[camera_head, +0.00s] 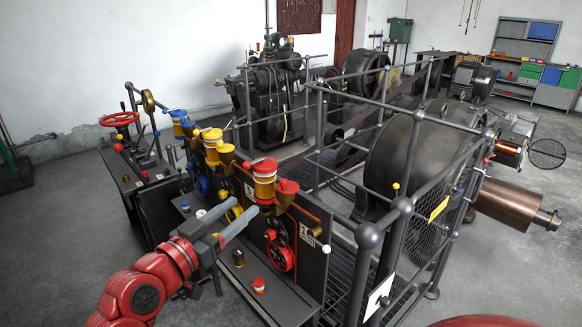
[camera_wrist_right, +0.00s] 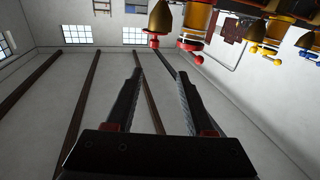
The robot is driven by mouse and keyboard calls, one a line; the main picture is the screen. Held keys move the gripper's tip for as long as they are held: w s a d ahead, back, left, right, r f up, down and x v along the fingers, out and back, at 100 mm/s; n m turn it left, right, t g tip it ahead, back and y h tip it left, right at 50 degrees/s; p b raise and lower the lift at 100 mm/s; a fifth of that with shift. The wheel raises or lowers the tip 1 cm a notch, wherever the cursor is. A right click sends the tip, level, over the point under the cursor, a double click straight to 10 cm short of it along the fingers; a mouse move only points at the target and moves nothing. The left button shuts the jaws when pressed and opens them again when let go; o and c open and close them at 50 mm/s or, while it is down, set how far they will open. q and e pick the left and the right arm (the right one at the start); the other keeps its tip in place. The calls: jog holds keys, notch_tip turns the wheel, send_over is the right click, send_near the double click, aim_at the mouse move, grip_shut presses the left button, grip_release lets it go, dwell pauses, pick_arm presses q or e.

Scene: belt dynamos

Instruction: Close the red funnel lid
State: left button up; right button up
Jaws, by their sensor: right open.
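Near the front end of the console, a brass funnel carries a red lid (camera_head: 287,187). Beside it stands a cup with yellow, white and red bands (camera_head: 265,172) and a small red ball at its side. I cannot tell how far the red lid is tipped. My right gripper (camera_head: 244,206) is open and empty, left of and below the funnel, its fingers pointing up toward it. My left gripper is not in view.
Yellow funnels (camera_head: 212,138) and blue funnels (camera_head: 180,117) line the console farther back. A red valve wheel (camera_head: 281,256) sits on the front panel below. A grey railing (camera_head: 369,236) and a large dynamo (camera_head: 415,155) stand to the right.

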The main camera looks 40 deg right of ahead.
aim_at(286, 179)
jog(key=shift+m, duration=0.3)
jog(key=p+x, duration=0.2)
jog(key=x, duration=0.3)
jog(key=p+x, duration=0.1)
jog(key=x, duration=0.5)
jog(key=s+p+x, duration=0.1)
jog(key=p+x, duration=0.1)
jog(key=x, duration=0.4)
jog(key=shift+d+f+p, duration=0.3)
jog(key=shift+d, duration=0.05)
jog(key=shift+c, duration=0.3)
grip_shut()
